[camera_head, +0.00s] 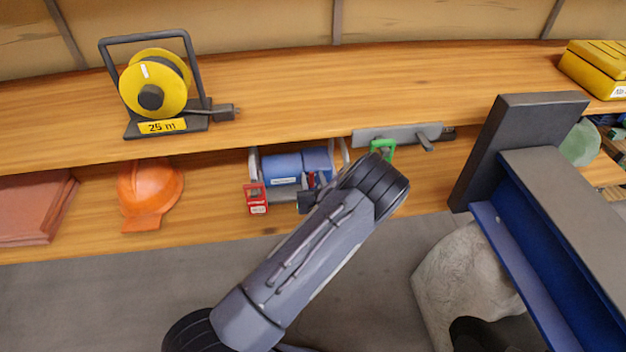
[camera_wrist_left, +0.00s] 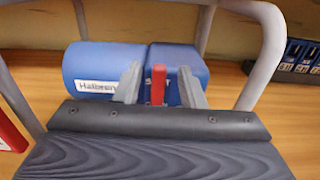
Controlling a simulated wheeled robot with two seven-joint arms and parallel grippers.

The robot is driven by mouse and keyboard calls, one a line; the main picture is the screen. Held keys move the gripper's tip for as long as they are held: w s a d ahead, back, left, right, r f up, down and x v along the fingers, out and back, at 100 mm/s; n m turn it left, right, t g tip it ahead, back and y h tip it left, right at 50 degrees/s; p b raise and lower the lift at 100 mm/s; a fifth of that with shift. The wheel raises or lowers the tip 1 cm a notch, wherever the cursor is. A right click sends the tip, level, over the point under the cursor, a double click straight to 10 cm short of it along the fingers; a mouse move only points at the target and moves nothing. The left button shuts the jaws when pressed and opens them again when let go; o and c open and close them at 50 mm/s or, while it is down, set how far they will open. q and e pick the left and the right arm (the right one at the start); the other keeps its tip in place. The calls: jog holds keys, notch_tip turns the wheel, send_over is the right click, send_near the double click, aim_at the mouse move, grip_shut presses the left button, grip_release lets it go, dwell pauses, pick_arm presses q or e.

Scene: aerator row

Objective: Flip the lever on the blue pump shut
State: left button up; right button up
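The blue pump (camera_head: 283,168) lies on the lower shelf inside a grey tube frame. It fills the middle of the left wrist view (camera_wrist_left: 95,65), with a white label reading roughly "Halbren". Its red lever (camera_wrist_left: 158,84) stands upright in that view. My left gripper (camera_wrist_left: 160,80) is open, with one finger on each side of the lever and a visible gap on both sides. In the head view my left gripper (camera_head: 312,192) is at the pump's front right, partly hidden by my forearm. My right gripper is not in view.
A red tag (camera_head: 257,199) hangs at the pump frame's left, a green one (camera_head: 382,149) to its right. An orange helmet (camera_head: 149,190) sits further left on the shelf. The upper shelf (camera_head: 300,100) overhangs the pump; a yellow cable reel (camera_head: 155,85) stands on it.

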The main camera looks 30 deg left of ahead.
pick_arm(q)
jog(key=shift+d, duration=0.1)
jog(key=p+v, duration=0.1)
jog(key=v, duration=0.6)
jog(key=shift+s+d, duration=0.2)
jog(key=shift+s, duration=0.15)
